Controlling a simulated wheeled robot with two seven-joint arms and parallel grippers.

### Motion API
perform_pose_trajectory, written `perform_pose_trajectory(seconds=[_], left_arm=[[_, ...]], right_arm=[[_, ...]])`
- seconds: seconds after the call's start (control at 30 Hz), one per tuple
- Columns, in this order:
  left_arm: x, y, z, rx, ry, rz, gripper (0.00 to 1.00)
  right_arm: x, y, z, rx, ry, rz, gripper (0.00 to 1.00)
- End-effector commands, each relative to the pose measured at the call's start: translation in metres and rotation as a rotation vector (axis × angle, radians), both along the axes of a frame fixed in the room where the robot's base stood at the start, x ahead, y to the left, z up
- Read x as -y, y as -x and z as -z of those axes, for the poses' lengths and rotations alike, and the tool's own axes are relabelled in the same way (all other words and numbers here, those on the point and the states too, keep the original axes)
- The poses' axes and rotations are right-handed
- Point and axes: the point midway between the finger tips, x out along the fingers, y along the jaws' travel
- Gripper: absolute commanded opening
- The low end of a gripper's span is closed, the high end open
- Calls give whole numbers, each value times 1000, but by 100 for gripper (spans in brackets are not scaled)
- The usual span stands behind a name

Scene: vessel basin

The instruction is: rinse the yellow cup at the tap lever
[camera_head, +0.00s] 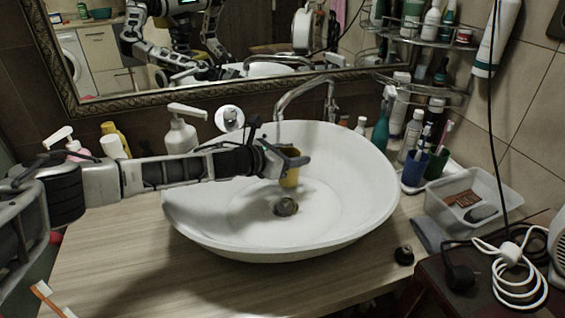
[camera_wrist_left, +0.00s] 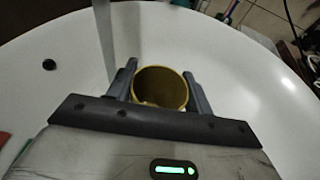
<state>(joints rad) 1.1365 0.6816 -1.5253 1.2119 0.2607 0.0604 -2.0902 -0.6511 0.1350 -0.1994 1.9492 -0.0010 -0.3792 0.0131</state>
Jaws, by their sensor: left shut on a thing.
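The yellow cup (camera_head: 290,178) is held over the white basin (camera_head: 350,205), above and a little behind the drain (camera_head: 286,206). My left gripper (camera_head: 287,163) is shut on the cup. In the left wrist view the yellow cup (camera_wrist_left: 161,90) stands between the two fingers of my left gripper (camera_wrist_left: 162,88), its open mouth facing the camera. A pale vertical streak beside the cup in the wrist view may be water or the spout; I cannot tell. My right gripper is not in view.
Soap bottles (camera_head: 181,134) stand behind my left arm. A blue cup (camera_head: 415,168) with toothbrushes and a clear plastic box (camera_head: 472,195) are right of the basin. A black cable hangs at the right.

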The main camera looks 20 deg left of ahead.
Motion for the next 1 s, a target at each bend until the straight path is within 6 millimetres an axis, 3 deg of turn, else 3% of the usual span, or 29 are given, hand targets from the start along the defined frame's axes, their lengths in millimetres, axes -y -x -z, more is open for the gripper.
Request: perform_pose_trajectory(seconds=[0.6, 1.0], left_arm=[[18, 44, 1, -2, 0, 1, 29], [21, 49, -1, 2, 0, -1, 29]], right_arm=[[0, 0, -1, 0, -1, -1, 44], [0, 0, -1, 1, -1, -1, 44]])
